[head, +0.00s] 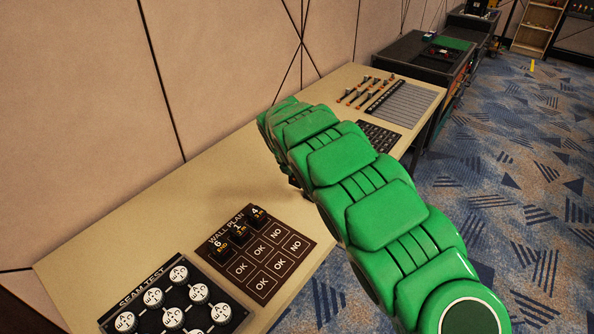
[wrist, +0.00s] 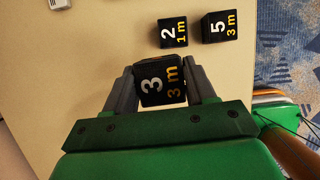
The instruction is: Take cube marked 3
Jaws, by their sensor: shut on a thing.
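The black cube marked 3 (wrist: 160,86), with a white "3" and yellow "3 m", is between the two grey fingers of my gripper (wrist: 163,88) in the wrist view. My gripper is shut on it. The table top shows beyond the cube; I cannot tell whether the cube touches it. In the head view my green arm reaches over the table and hides the gripper and this cube.
Black cubes marked 2 (wrist: 173,32) and 5 (wrist: 220,27) stand just beyond my gripper. A wall plan board (head: 262,280) holds cubes 6, 1 and 4 in its top row. A seam test board (head: 236,304) lies beside it. The wall (head: 90,120) borders the table.

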